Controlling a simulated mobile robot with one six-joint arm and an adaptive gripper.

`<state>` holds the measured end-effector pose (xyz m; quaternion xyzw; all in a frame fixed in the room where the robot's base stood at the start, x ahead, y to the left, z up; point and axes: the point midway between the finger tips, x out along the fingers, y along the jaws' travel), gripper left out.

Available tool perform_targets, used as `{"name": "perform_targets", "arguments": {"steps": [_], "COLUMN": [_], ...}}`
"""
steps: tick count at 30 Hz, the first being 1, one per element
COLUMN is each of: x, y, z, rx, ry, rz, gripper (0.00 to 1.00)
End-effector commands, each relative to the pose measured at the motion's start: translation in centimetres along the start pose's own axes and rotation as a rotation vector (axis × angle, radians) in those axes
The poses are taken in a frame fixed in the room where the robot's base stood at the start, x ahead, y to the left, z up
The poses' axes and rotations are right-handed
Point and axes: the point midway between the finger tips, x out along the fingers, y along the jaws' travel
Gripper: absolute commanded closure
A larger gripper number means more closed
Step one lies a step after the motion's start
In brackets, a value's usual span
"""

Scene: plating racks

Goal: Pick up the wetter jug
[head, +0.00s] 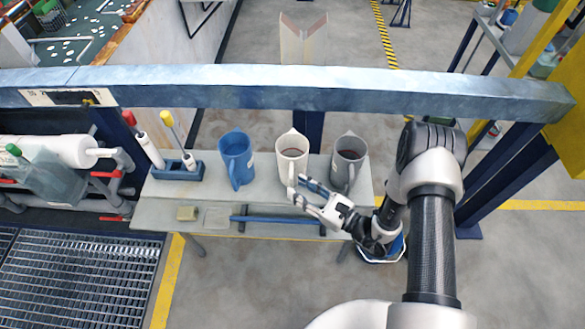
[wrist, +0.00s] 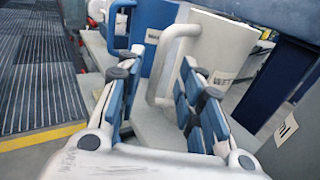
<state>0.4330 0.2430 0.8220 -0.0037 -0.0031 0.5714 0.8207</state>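Three jugs stand in a row on the bench in the head view. In the wrist view the white jug (wrist: 215,48) carries a label that reads like "WETT…", partly cut off by my finger. Its white handle (wrist: 152,85) faces my gripper and shows between the two fingers. My gripper (head: 301,190) is open, in front of the white jug and close to its handle. In the wrist view my gripper (wrist: 160,66) has its blue-padded fingers spread, with nothing held.
A blue jug (head: 236,158) stands to the left and a grey jug (head: 350,155) to the right, close by. A blue holder (head: 178,171) with brushes is farther left. A blue bar (head: 275,220) lies along the front shelf. A blue beam (head: 300,88) crosses behind the jugs.

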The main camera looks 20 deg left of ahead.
Motion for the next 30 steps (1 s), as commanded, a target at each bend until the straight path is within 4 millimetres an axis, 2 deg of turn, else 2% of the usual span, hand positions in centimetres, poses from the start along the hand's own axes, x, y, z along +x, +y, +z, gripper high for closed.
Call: {"name": "perform_targets", "arguments": {"steps": [3,6,15,30], "x": [2.1,3.2,3.7,3.6], "y": [0.3,0.2,0.2,0.2], "z": [-0.1,-0.1,0.0,0.0], "rx": [-0.002,0.0,0.001,0.001], "ry": [-0.001,0.0,0.0,0.0], "rz": [0.006,0.004,0.001,0.001], "gripper": [0.66,0.66,0.66,0.99]}}
